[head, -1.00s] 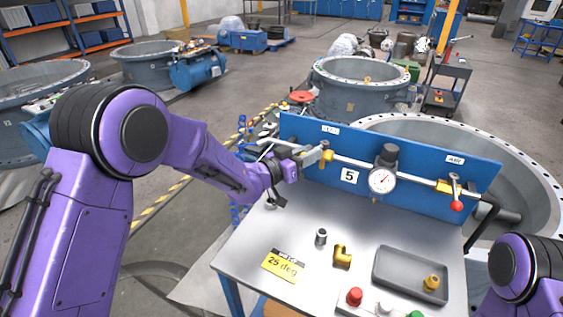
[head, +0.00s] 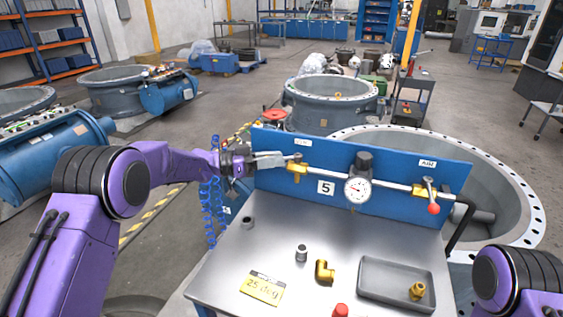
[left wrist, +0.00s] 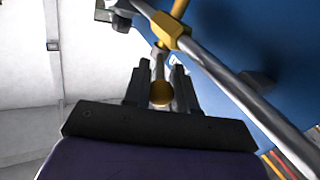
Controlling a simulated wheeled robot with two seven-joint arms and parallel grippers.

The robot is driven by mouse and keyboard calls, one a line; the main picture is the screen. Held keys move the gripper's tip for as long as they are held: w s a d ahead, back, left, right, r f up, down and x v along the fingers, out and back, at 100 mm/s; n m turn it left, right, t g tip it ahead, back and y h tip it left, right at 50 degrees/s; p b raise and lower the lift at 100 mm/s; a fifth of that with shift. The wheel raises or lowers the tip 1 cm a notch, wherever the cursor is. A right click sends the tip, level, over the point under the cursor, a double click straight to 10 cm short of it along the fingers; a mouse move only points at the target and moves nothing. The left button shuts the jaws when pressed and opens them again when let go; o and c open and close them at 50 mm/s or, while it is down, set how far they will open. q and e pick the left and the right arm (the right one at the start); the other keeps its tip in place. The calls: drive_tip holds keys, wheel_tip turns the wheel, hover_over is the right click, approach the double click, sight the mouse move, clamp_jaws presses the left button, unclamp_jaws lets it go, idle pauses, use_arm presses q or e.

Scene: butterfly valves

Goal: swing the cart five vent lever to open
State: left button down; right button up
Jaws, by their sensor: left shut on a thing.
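The cart marked 5 has a blue back panel (head: 400,185) with a horizontal pipe. At its left end is a brass valve (head: 297,169) under a small white label too small to read. The brass valve also shows in the left wrist view (left wrist: 170,32). Its lever (left wrist: 159,68) points left, and its yellow rounded end (left wrist: 160,94) lies between my fingers. My left gripper (head: 283,159) is shut on this lever; its fingers also show in the left wrist view (left wrist: 160,85). My right gripper is out of view.
A gauge (head: 357,190) sits mid-pipe. A red-tipped lever (head: 432,205) marked AIR is at the right. The cart top (head: 225,265) holds a "25 deg" card (head: 262,288), a grey fitting (head: 301,253), a brass elbow (head: 324,271) and a grey tray (head: 366,290).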

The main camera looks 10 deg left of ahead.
use_arm(q)
drive_tip(key=shift+f, duration=0.1)
drive_tip(key=c, duration=1.2)
unclamp_jaws()
drive_tip(key=shift+d, duration=0.1)
drive_tip(key=b+v, duration=0.3)
drive_tip(key=v, duration=0.7)
drive_tip(key=shift+a, duration=0.2)
